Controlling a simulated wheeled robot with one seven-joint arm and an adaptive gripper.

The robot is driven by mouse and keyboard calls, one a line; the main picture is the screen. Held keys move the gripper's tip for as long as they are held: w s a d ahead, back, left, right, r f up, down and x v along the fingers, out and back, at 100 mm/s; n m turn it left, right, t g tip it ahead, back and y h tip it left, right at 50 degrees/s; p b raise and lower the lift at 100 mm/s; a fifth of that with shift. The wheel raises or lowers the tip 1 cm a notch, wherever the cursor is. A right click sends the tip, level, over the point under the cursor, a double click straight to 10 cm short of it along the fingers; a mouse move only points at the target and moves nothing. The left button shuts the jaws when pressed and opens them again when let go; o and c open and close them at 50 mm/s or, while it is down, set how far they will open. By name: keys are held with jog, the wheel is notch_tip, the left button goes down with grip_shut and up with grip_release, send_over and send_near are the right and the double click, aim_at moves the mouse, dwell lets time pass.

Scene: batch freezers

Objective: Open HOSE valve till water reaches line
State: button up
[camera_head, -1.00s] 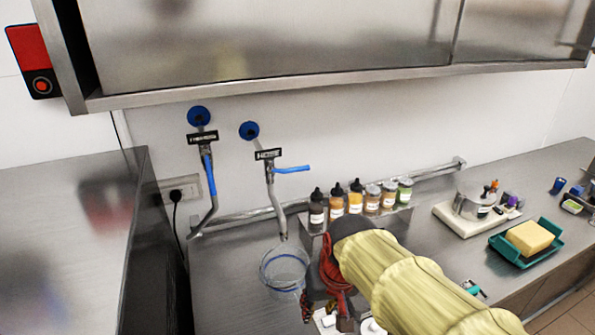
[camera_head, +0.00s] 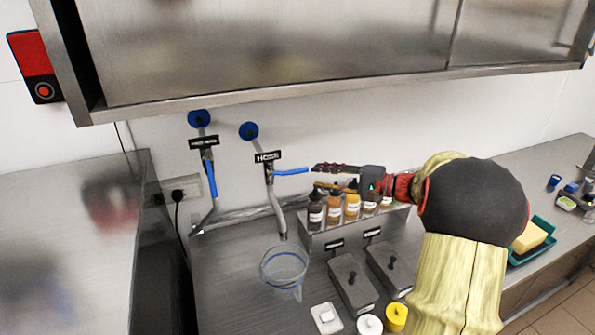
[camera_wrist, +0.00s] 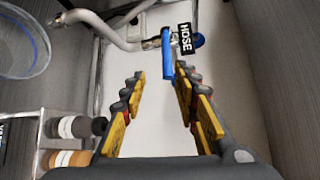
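The HOSE valve is on the back wall, with its black label (camera_head: 267,156) and a blue lever (camera_head: 291,171) pointing sideways to the right. A grey pipe (camera_head: 277,213) runs down from it to just above a clear jug (camera_head: 284,264) with a blue line. I see no water stream, and no water level can be made out. My gripper (camera_head: 318,177) is open and empty, just right of the lever's tip. In the wrist view the lever (camera_wrist: 167,62) lies just beyond the fingertips, closer to the right finger; contact cannot be told. The jug (camera_wrist: 47,52) is partly in that view.
A second valve with a hanging blue lever (camera_head: 211,178) is to the left. Several sauce bottles (camera_head: 334,208) stand on a steel stand below my gripper. A steel cabinet (camera_head: 270,60) overhangs the counter. Lidded containers (camera_head: 352,283) are in front of the stand.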

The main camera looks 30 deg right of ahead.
aim_at(301, 172)
jog(key=shift+n+y, duration=0.3)
jog(key=shift+n, duration=0.1)
jog(key=x, duration=0.5)
jog(key=r+x, duration=0.1)
jog(key=x, duration=0.2)
jog(key=shift+a, duration=0.1)
jog(key=shift+c, duration=0.7)
grip_shut()
jog(key=shift+f, duration=0.1)
